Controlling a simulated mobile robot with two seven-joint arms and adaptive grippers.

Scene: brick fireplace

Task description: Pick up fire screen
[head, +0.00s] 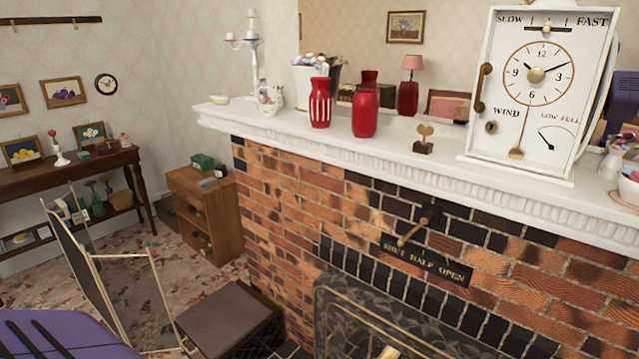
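A folding screen (76,262) that looks like the fire screen stands on the carpet at the left. It has a dark panel seen at a steep angle and pale thin-framed side panels that I can see through. Its lower left part is hidden behind a purple surface. Neither of my grippers shows in the head view, and nothing is seen touching the screen.
The brick fireplace (290,205) has a white mantel (400,160) holding a large clock (535,85), red vases and ornaments. A brass rail crosses the patterned hearth front. A brown-topped box (225,318) stands beside the screen. A purple surface (60,335) fills the lower left corner.

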